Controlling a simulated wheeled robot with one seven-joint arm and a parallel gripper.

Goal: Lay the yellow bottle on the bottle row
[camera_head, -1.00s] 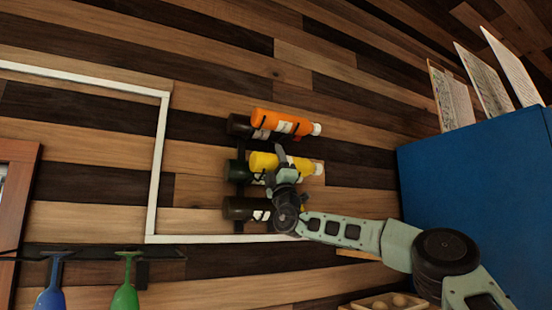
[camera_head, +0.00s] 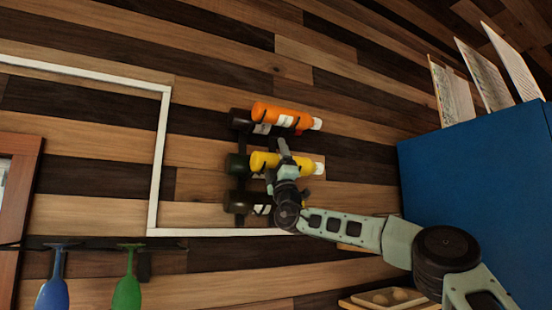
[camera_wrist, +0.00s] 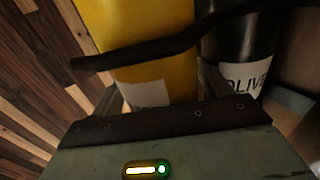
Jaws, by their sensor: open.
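The yellow bottle (camera_head: 262,161) lies nearly level on the bottle row's middle level in the head view, cap to the right. In the wrist view the yellow bottle (camera_wrist: 145,30) fills the top middle, with a dark curved rack arm (camera_wrist: 180,49) crossing in front of it. My gripper (camera_head: 278,163) is at the yellow bottle, open, one finger on each side of it. I cannot tell whether the fingers touch it. The gripper hides part of the bottle and its support.
An orange bottle (camera_head: 275,114) lies above. A labelled dark bottle (camera_wrist: 235,45) is close at right in the wrist view. A blue cabinet (camera_head: 475,180) stands right.

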